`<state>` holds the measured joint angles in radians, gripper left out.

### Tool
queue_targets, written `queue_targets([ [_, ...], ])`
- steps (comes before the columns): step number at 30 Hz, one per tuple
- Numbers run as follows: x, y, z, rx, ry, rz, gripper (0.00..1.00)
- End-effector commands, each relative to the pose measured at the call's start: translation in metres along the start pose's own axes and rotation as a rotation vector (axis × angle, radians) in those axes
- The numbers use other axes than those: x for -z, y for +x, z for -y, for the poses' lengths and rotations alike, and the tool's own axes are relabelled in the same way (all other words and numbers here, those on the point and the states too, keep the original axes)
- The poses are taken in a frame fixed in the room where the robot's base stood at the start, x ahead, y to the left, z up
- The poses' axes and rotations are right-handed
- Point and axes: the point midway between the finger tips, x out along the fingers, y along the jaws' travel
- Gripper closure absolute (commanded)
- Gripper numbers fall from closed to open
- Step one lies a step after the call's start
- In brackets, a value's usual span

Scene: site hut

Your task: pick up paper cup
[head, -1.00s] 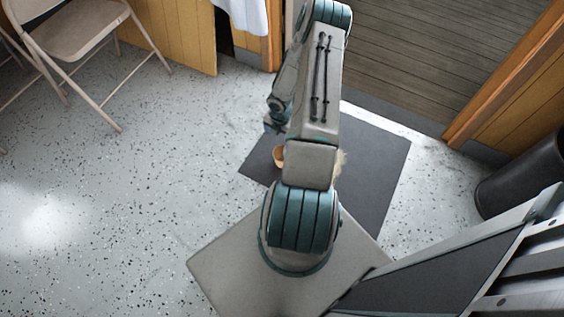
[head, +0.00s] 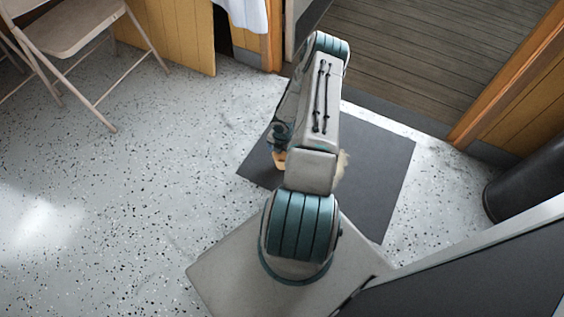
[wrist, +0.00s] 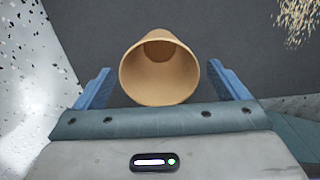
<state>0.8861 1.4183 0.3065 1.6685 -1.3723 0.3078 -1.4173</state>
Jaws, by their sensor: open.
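The tan paper cup (wrist: 160,97) is in the middle of the wrist view, its open mouth facing the camera, over the dark mat. My gripper (wrist: 164,88) is open, with one blue finger on each side of the cup and a gap showing on both sides. In the head view a small part of the cup (head: 280,160) shows beside my arm, on the dark mat (head: 385,165). My arm hides the rest of it, and my gripper is mostly hidden there.
A pale, crumbly patch (wrist: 298,20) lies on the mat, at the wrist view's upper right. A folding chair (head: 75,40) stands at upper left. A dark bin (head: 530,185) is at right. Speckled floor (head: 130,190) to the left is clear.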

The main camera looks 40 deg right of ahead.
Motion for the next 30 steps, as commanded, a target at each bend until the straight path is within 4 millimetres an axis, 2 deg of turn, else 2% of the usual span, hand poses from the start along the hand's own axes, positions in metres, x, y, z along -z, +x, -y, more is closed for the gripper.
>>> queue_targets([
  [1,0.0006,0.0101,-0.0004,-0.001,0.000,-0.001,0.06],
  [2,0.0005,0.0118,-0.0005,-0.001,0.000,-0.001,0.06],
  [9,0.0005,0.0113,-0.0005,0.000,-0.001,-0.001,0.06],
  [14,0.0005,0.0113,-0.0004,0.000,-0.001,-0.001,0.50],
  [15,0.0005,0.0113,-0.0004,0.000,-0.001,-0.001,0.52],
  [26,0.0004,0.0107,-0.0004,0.000,-0.001,-0.001,0.53],
  [30,0.0000,0.0040,-0.0006,0.000,-0.001,0.000,0.53],
])
